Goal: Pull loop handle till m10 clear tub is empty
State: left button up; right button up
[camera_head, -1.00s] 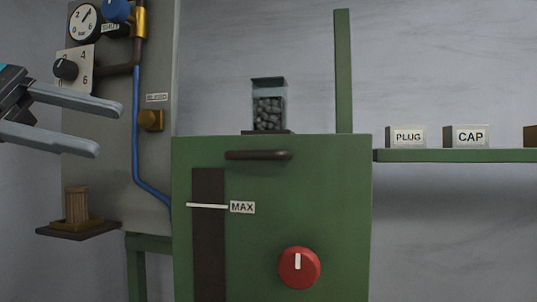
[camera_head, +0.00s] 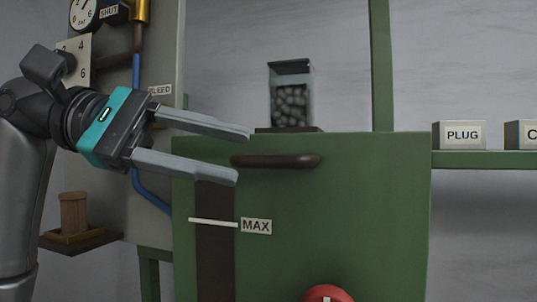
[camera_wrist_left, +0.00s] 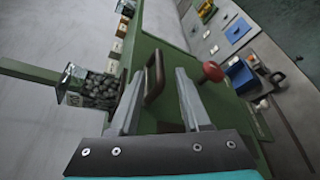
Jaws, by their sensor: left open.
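The clear tub (camera_head: 291,96) stands on top of the green machine (camera_head: 350,220) and holds many grey pieces; it also shows in the left wrist view (camera_wrist_left: 97,88). The dark loop handle (camera_head: 275,161) is on the machine's upper front, below the tub; the left wrist view shows it as a loop (camera_wrist_left: 154,78). My left gripper (camera_head: 243,156) is open and empty. Its fingertips are close to the handle's left end in the head view; in the wrist view the handle lies just beyond the left finger. Whether they touch is unclear. My right gripper is not in view.
A red knob (camera_head: 328,293) sits low on the machine front, near a MAX label (camera_head: 256,226). PLUG (camera_head: 460,135) and CAP boxes stand on the right shelf. A grey panel with a gauge (camera_head: 85,12) and blue pipe is behind my left arm.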

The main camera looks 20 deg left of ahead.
aim_at(247, 160)
pick_arm(q)
jog(key=p+x, duration=0.1)
jog(key=x, duration=0.4)
jog(key=shift+w+d, duration=0.1)
jog(key=shift+d, duration=0.15)
grip_shut()
jog(key=shift+f, duration=0.15)
dwell(1.0)
